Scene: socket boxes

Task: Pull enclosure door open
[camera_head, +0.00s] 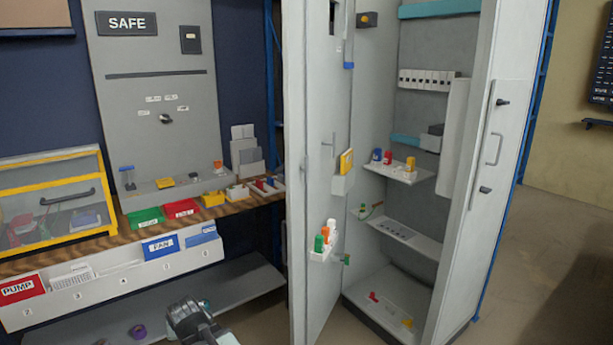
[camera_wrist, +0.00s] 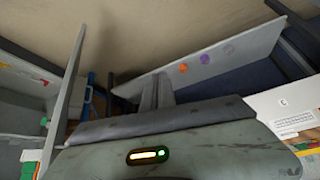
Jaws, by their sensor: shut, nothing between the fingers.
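The tall grey enclosure stands right of centre in the head view, with its inside and shelves (camera_head: 404,232) in plain sight. A grey door leaf (camera_head: 312,120) stands swung out at its left side, edge toward me, with small holders on its face. A second grey panel (camera_head: 488,215) with a bar handle (camera_head: 494,148) stands at the right; I cannot tell if it is a door or a side wall. My gripper (camera_wrist: 157,92) is shut and empty in the wrist view, apart from any handle. In the head view my arm's end shows low, left of the door leaf.
A wooden bench edge (camera_head: 254,200) with coloured bins runs along the left. A grey lower shelf (camera_head: 240,284) lies beneath it, near my arm. A yellow-framed case (camera_head: 48,197) sits at the far left. Open floor (camera_head: 560,250) lies at the right.

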